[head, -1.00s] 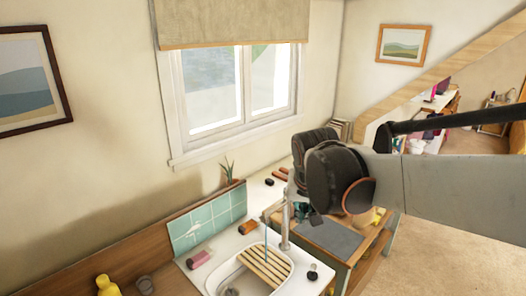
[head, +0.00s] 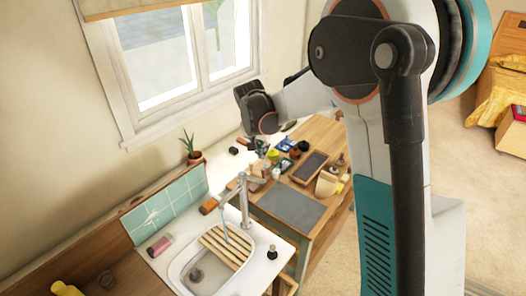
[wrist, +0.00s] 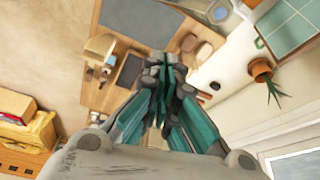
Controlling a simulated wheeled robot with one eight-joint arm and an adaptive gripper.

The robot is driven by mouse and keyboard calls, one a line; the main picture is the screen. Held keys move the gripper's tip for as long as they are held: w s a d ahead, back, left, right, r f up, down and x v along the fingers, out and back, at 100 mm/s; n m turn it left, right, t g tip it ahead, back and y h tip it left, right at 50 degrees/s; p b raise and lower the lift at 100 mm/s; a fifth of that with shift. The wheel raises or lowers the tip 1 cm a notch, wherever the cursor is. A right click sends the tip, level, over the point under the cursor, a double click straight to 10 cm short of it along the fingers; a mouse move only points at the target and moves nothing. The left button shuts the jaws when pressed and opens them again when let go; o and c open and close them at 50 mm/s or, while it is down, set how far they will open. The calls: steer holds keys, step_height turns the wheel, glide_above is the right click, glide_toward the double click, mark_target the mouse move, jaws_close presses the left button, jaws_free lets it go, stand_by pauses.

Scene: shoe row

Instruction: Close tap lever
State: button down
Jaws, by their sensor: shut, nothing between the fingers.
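The tap (head: 245,205) is a tall pale metal post beside the sink (head: 180,275), in the head view. A thin blue stream of water (head: 227,232) runs down from its spout towards the basin. The lever is too small to tell apart from the tap. My gripper (head: 262,149) hangs behind and slightly right of the tap, apart from it, small and partly blended with the clutter on the wooden table. In the wrist view its teal fingers (wrist: 166,75) are together and empty. The tap cannot be made out clearly in the wrist view.
A slatted wooden rack (head: 226,246) lies across the sink. A pink bottle (head: 160,246) and an orange-brown item (head: 208,206) stand near the tiles. A potted plant (head: 194,156) is at the wall. The wooden table (head: 318,135) holds a grey mat (head: 291,206) and several small items.

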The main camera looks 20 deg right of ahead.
mark_target(252, 179)
step_height(252, 179, down, 8)
steer(key=shift+s+a, duration=0.35)
steer(key=shift+s, duration=0.1)
steer(key=shift+s+r, duration=0.1)
steer(key=shift+r, duration=0.05)
